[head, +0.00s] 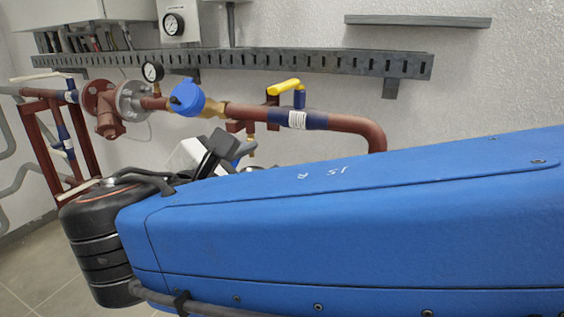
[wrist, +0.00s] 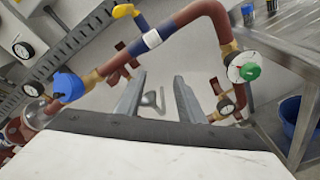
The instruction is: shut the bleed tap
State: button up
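My gripper (wrist: 159,88) is open in the wrist view, with its two grey fingers apart and a small grey looped piece showing in the gap between them. I cannot tell whether that piece belongs to the bleed tap. In the head view a small brass fitting (head: 250,137) hangs under the red-brown pipe (head: 350,124), with something blue just below it. It may be the bleed tap, but my blue arm and dark gripper parts hide most of that area. No contact between fingers and any tap shows.
A yellow lever (head: 284,87) sits above the pipe; it also shows in the wrist view (wrist: 122,11). A blue round cap (head: 187,98) and a gauge (head: 153,72) are further left.

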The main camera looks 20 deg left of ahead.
jog(key=shift+s+d+r, duration=0.25)
jog(key=shift+d+r, duration=0.2)
jog(key=shift+d, duration=0.2)
jog(key=shift+w+f, duration=0.1)
jog(key=shift+f, duration=0.05)
jog(key=c, duration=0.8)
jog(key=w+a+f+n, duration=0.1)
jog(key=f+n, duration=0.1)
jog(key=n, duration=0.1)
jog(key=w+a+f+n+t, duration=0.1)
jog(key=a+f+n, duration=0.1)
jog(key=f+n, duration=0.1)
jog(key=w+a+f+n+t+y, duration=0.1)
jog(key=a+f+n, duration=0.1)
jog(key=n, duration=0.3)
jog(key=shift+w+a+f, duration=0.1)
jog(key=shift+w+f, duration=0.1)
jog(key=shift+f, duration=0.4)
grip_shut()
jog(key=w+a+f+n+t+y, duration=0.15)
jog(key=a+f+n, duration=0.25)
jog(key=f+n, duration=0.65)
jog(key=w+a+r, duration=0.2)
jog(key=w, duration=0.3)
jog(key=w+a+r+n+y, duration=0.1)
jog(key=w+a+r, duration=0.1)
jog(key=w, duration=0.3)
jog(key=shift+w+a+r, duration=0.4)
jog(key=shift+r, duration=0.05)
